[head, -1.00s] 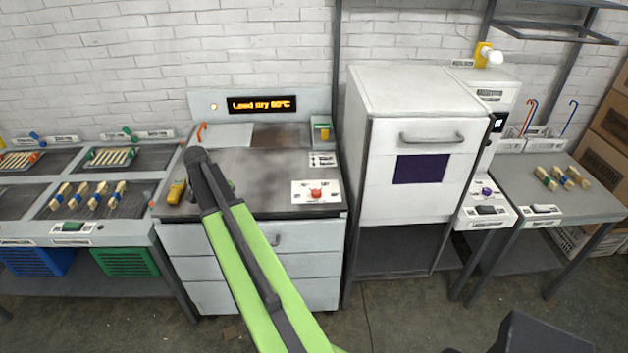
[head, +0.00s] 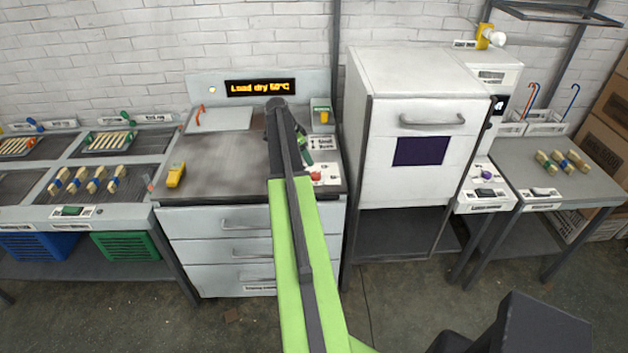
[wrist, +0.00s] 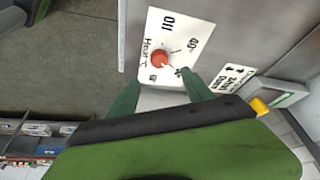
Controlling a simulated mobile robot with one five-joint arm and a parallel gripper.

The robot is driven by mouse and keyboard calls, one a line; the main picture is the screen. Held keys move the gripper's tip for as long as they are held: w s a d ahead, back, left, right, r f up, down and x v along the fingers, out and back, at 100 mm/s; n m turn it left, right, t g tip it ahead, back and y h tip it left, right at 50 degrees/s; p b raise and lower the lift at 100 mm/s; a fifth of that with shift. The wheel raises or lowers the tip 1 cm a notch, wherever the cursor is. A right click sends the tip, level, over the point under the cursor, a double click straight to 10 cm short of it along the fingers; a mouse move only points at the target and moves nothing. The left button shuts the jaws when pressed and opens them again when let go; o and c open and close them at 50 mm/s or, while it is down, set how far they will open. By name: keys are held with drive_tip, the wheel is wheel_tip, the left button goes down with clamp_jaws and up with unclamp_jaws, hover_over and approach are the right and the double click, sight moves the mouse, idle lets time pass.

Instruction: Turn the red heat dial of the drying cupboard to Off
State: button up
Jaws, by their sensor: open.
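The red heat dial (head: 316,176) sits on a white plate on the steel worktop, partly behind my gripper in the head view. In the wrist view the dial (wrist: 158,58) is clear, with "Off" and "40°" marks beside it. A pale mark on the dial appears to point away from "Off", towards the right finger; the label there is hard to read. My gripper (head: 305,156) is open and empty above the worktop. In the wrist view its green fingers (wrist: 160,88) are spread, with the dial just beyond their tips and apart from them.
An orange display (head: 260,87) reads "Load dry 60°C". A yellow tool (head: 176,175) lies at the worktop's left, and a yellow-green device (head: 321,116) stands at the back right. A tall white cupboard (head: 415,110) stands close on the right. The worktop's middle is clear.

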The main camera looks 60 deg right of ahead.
sight(315, 174)
drive_tip(key=b+x, duration=0.9)
drive_tip(key=x, duration=0.2)
drive_tip(key=shift+f, duration=0.25)
drive_tip(key=shift+r, duration=0.15)
drive_tip(key=shift+c, duration=0.5)
clamp_jaws()
drive_tip(key=shift+d, duration=0.15)
